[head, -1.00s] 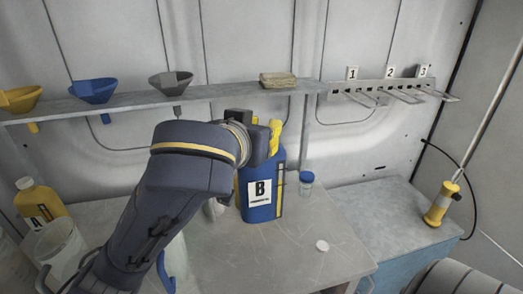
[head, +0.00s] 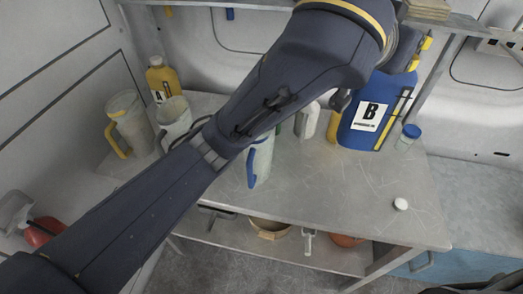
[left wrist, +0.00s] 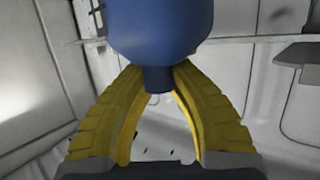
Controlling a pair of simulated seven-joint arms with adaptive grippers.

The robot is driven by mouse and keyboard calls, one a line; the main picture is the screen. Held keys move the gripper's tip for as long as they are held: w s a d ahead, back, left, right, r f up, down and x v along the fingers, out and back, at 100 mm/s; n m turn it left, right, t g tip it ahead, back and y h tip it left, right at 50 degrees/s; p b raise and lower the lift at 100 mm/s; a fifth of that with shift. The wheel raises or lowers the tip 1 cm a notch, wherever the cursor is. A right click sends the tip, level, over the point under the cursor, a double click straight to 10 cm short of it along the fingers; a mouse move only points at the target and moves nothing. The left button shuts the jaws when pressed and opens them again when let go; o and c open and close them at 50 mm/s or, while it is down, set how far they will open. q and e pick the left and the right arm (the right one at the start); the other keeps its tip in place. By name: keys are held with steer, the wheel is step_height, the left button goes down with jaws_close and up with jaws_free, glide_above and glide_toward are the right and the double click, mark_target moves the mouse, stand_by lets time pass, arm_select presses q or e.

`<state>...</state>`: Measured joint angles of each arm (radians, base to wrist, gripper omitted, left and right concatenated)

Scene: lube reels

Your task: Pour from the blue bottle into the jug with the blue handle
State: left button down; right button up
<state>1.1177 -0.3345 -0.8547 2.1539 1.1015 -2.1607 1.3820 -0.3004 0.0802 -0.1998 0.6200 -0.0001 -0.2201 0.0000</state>
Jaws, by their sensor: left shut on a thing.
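The blue bottle (head: 368,118), labelled B, stands on the bench near the wall. My left gripper (head: 420,52) is at its top, and its yellow fingers show just above the bottle. In the left wrist view, the yellow fingers (left wrist: 162,76) close from both sides on a narrow dark-blue part below a rounded blue body (left wrist: 160,30). The bottle's mouth is hidden behind my arm. The jug with the blue handle (head: 262,158) stands on the bench left of the bottle, its upper part hidden behind my left arm. My right gripper is in no view.
A yellow-handled jug (head: 132,122), another pale jug (head: 174,118) and a yellow bottle (head: 163,78) labelled A stand at the left. A blue-lidded jar (head: 408,138) is right of the blue bottle. A white disc (head: 400,204) lies on clear bench. A shelf (head: 455,22) runs above.

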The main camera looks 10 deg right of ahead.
arm_select(q)
steer(key=shift+s+d, duration=0.15)
steer(key=shift+d, duration=0.3)
steer(key=shift+d+r+n, duration=0.35)
steer(key=shift+d+n, duration=0.15)
steer(key=shift+n, duration=0.2)
steer(key=w+a+r+n, duration=0.4)
steer(key=r, duration=0.5)
steer(key=w+a+f+g+h, duration=0.1)
steer(key=w+a+f+g, duration=0.1)
steer(key=a+f, duration=1.6)
steer(key=shift+w+a+f+n+g+h, duration=0.15)
steer(key=shift+a+f+n+g+h, duration=0.2)
steer(key=shift+a+g, duration=0.45)
